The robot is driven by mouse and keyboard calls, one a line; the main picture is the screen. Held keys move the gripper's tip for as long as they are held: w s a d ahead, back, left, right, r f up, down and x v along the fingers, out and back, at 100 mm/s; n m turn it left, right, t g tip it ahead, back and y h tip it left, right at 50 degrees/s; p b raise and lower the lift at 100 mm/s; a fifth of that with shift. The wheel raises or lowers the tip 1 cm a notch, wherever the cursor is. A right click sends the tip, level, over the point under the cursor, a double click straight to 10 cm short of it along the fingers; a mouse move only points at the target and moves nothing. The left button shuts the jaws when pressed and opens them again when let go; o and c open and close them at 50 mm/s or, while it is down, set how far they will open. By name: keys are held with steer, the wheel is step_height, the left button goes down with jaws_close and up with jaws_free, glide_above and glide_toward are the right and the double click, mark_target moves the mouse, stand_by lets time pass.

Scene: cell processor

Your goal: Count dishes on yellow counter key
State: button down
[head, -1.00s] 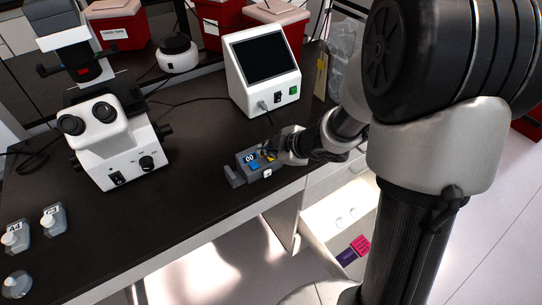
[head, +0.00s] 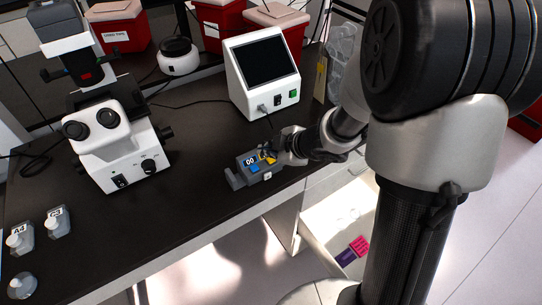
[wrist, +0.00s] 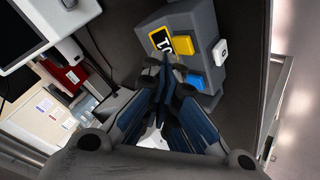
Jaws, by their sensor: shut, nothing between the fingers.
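The grey counter (head: 237,180) stands near the front edge of the dark bench, its display reading 00 in the head view. In the wrist view the counter (wrist: 205,20) shows a yellow key (wrist: 184,45), a blue key (wrist: 194,81) and a white key (wrist: 220,52). My gripper (wrist: 164,64) is shut and empty, its tips beside the yellow key; I cannot tell if they touch it. The display is partly hidden there. At the bench's left are containers labelled A4 (head: 20,240) and C3 (head: 58,224), and a round clear one (head: 21,287).
A white device with a dark screen (head: 262,62) stands behind the counter. A microscope (head: 112,135) stands left of it. Red bins (head: 215,25) are at the back. An open drawer with pink and purple items (head: 352,250) is below the bench.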

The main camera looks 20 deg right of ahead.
mark_target(269, 161)
steer(key=shift+f, duration=0.15)
stand_by(0.4)
steer(key=shift+f, duration=0.35)
steer(key=shift+f+b, duration=0.35)
steer(key=shift+b, duration=0.05)
stand_by(0.5)
steer(key=shift+r, duration=0.15)
steer(key=shift+r+p, duration=0.7)
steer(key=shift+p, duration=0.2)
step_height(269, 161, up, 5)
steer(key=p, duration=0.5)
